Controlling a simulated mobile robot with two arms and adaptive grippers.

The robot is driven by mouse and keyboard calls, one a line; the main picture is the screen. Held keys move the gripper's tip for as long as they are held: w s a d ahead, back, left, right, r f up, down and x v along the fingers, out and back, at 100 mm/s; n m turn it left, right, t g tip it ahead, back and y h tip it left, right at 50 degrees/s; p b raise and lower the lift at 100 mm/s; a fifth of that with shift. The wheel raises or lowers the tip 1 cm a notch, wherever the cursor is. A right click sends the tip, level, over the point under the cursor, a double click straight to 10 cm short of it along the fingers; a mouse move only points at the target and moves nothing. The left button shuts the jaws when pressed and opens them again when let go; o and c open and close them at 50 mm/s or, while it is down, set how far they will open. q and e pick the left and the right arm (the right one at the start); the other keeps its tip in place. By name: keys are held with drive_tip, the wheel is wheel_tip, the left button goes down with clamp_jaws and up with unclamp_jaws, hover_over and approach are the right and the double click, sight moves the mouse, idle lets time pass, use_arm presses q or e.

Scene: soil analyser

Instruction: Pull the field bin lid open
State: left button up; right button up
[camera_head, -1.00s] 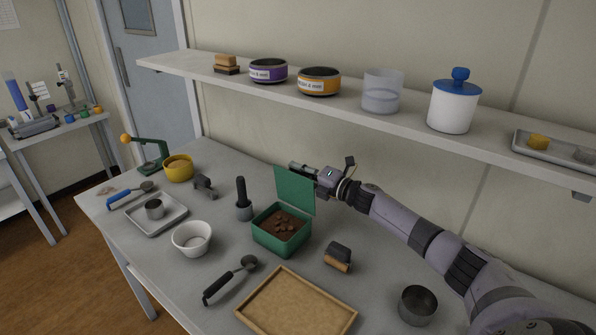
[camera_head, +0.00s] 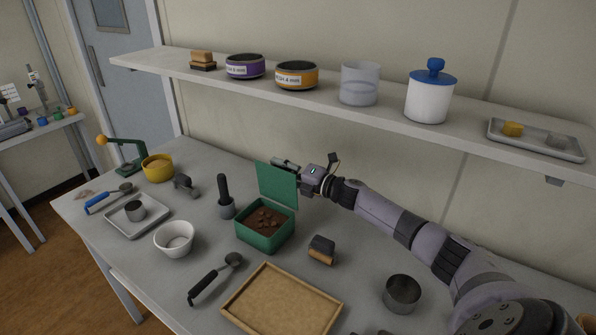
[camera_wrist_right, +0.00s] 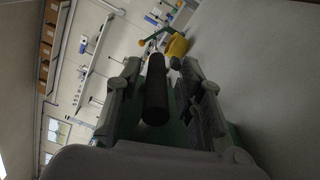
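The green field bin (camera_head: 264,238) stands on the table with brown soil and clods inside. Its green lid (camera_head: 277,184) stands about upright at the bin's back edge, so the bin is open. My right gripper (camera_head: 281,162) is behind the lid's top edge, and the lid partly hides it; I cannot tell if they touch. In the right wrist view the right gripper (camera_wrist_right: 163,75) is open, its two fingers apart. A dark pestle handle (camera_wrist_right: 156,92) shows between them, and green surface (camera_wrist_right: 178,133) shows below. My left gripper is not in view.
The loaded shelf (camera_head: 330,107) hangs above the right arm.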

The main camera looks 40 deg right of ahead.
drive_tip(key=r+v, duration=0.1)
drive_tip(key=v, duration=1)
drive_tip(key=shift+d, duration=0.15)
